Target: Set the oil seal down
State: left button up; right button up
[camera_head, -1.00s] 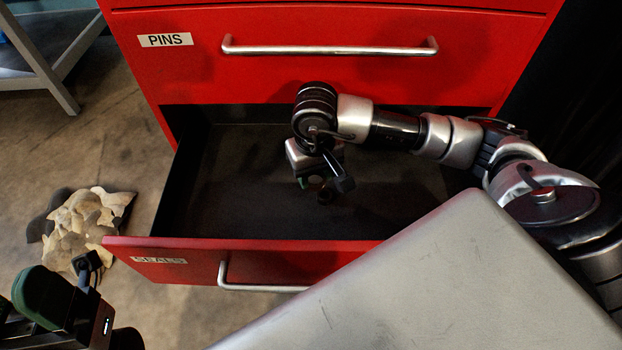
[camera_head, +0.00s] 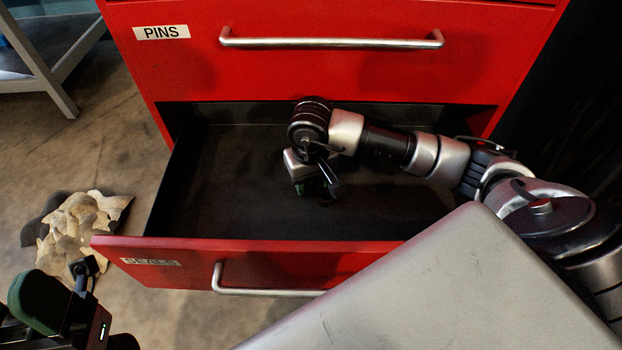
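The open drawer labelled SEALS (camera_head: 240,256) is pulled out of the red cabinet, with its dark floor showing. My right gripper (camera_head: 318,193) is inside the drawer outline, over the middle of the floor and pointing down. Its fingertips are small, dark and partly hidden by its own wrist and camera, so I cannot tell whether they are open or shut. I cannot make out the oil seal; anything between the fingers blends with the dark drawer. My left gripper (camera_head: 62,305) is at the lower left, outside the drawer, with its fingers not clearly visible.
The closed PINS drawer (camera_head: 200,70) with its long handle (camera_head: 330,43) is just above. A pale grey surface (camera_head: 440,290) fills the lower right, close to the drawer front. A crumpled tan and grey heap (camera_head: 75,228) lies on the floor at left. The drawer floor around the gripper looks bare.

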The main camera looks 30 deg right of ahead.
jog(key=o, duration=0.4)
jog(key=shift+r+p, duration=0.3)
notch_tip(320, 180, up, 7)
jog(key=shift+f+p, duration=0.2)
jog(key=shift+p, duration=1)
jog(key=shift+r, duration=0.35)
jog(key=shift+s+f, duration=0.1)
